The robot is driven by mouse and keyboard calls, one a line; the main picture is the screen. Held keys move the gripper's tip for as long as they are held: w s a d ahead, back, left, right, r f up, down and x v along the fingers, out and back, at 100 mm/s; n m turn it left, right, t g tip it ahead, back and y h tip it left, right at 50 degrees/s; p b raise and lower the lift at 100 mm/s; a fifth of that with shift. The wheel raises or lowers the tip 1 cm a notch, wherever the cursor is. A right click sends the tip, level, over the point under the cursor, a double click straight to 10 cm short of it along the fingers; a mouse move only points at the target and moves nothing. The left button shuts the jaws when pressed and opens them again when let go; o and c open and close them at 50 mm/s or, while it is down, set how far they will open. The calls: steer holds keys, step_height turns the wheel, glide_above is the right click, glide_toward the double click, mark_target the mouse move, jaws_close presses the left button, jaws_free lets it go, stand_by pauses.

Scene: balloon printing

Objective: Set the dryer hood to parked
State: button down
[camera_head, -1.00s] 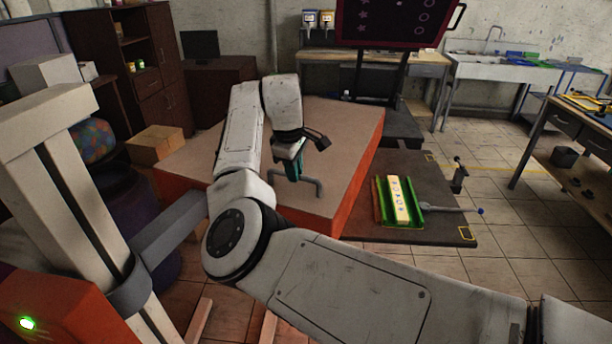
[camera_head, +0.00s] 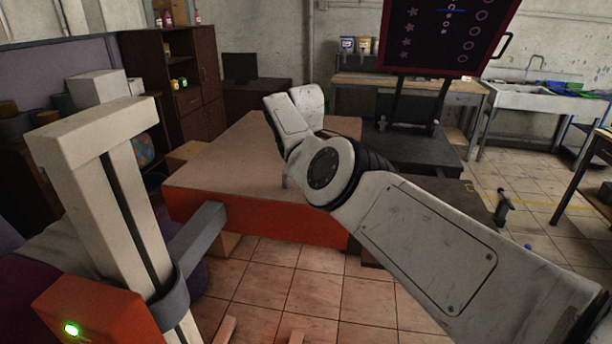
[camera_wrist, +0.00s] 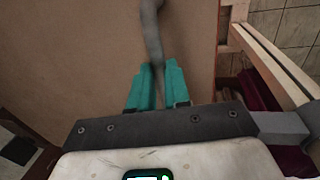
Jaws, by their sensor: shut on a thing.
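The dryer hood (camera_head: 240,150) is a broad flat box with a tan top and orange sides. A grey bracket (camera_head: 203,238) joins it to a pale column (camera_head: 125,190) at left. In the wrist view, the hood's tan top (camera_wrist: 70,60) fills most of the frame. My gripper (camera_wrist: 158,85), with teal fingers, is shut on a grey bar handle (camera_wrist: 152,35) that runs between the fingers above the hood's top. In the head view, my arm hides the gripper and most of the handle.
A dark platform (camera_head: 415,148) lies behind and right of the hood. A framed screen (camera_head: 450,35) stands at the back. An orange box with a green light (camera_head: 70,325) is at the column's foot. Tiled floor (camera_head: 290,285) is open in front of the hood.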

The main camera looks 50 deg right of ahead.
steer(key=shift+w+r, duration=0.15)
steer(key=shift+w, duration=0.2)
steer(key=shift+w+a+r, duration=0.1)
steer(key=shift+w+a, duration=0.05)
steer(key=c, duration=1.5)
jaws_free()
steer(key=shift+c, duration=0.2)
steer(key=o, duration=0.3)
steer(key=shift+w, duration=0.2)
steer(key=shift+o, duration=0.7)
steer(key=shift+s+f, duration=0.15)
steer(key=shift+f, duration=0.05)
steer(key=shift+s+r, duration=0.1)
steer(key=shift+r, duration=0.45)
step_height(320, 180, up, 10)
steer(key=s+a+b, duration=0.1)
steer(key=b, duration=0.1)
steer(key=shift+a+f, duration=0.2)
steer(key=shift+a, duration=0.15)
